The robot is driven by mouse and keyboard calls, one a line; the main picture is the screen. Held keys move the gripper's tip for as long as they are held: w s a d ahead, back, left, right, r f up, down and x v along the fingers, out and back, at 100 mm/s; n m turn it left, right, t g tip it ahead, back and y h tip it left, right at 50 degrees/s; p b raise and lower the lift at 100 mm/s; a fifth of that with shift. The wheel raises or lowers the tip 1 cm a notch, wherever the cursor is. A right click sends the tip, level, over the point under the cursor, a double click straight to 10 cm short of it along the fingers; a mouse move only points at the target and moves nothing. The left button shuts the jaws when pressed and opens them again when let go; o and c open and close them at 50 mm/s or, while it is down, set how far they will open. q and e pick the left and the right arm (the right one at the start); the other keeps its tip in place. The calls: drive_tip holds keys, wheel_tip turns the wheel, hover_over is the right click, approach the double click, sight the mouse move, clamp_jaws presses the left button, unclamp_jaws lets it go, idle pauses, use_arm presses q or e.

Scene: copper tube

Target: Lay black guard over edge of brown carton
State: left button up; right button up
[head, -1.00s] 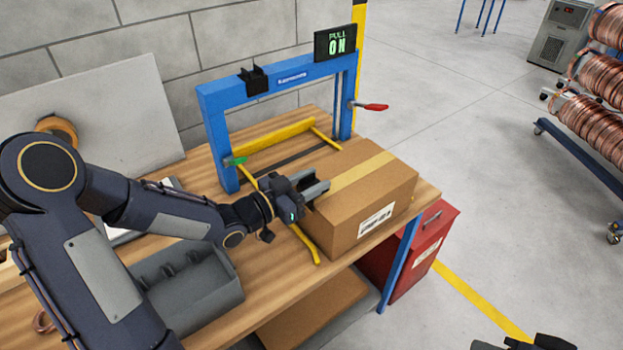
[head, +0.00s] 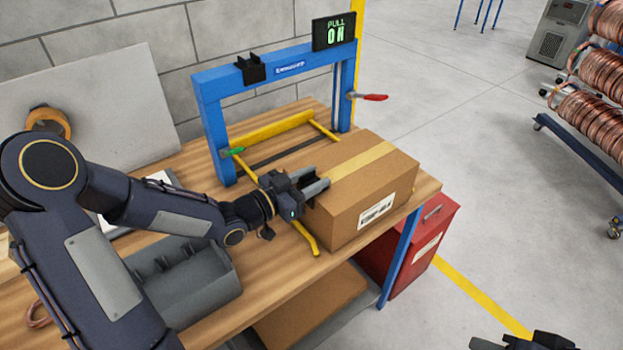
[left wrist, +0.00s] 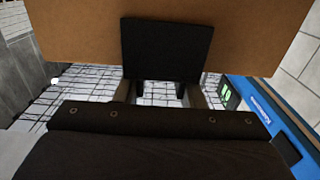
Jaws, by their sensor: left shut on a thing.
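The brown carton (head: 365,182), taped along its top and with a white label, stands on the workbench at its right end. My left gripper (head: 312,188) is at the carton's left top edge, shut on the black guard (head: 309,177). In the left wrist view the guard (left wrist: 167,47) is a dark square plate in front of the carton's brown face (left wrist: 75,30), with the finger tips below it. I cannot tell whether the guard touches the carton. A dark part of my right gripper (head: 525,342) shows at the bottom edge, its fingers unclear.
A blue frame (head: 210,120) with a lit display (head: 333,31) and yellow bars stands behind the carton. A grey tray (head: 190,285) lies on the bench (head: 275,270) at the front left. A red box (head: 420,240) is below the bench's right end.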

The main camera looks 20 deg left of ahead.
idle(0.4)
use_arm(q)
drive_tip(key=o, duration=1)
drive_tip(key=shift+o, duration=0.2)
drive_tip(key=shift+f, duration=0.1)
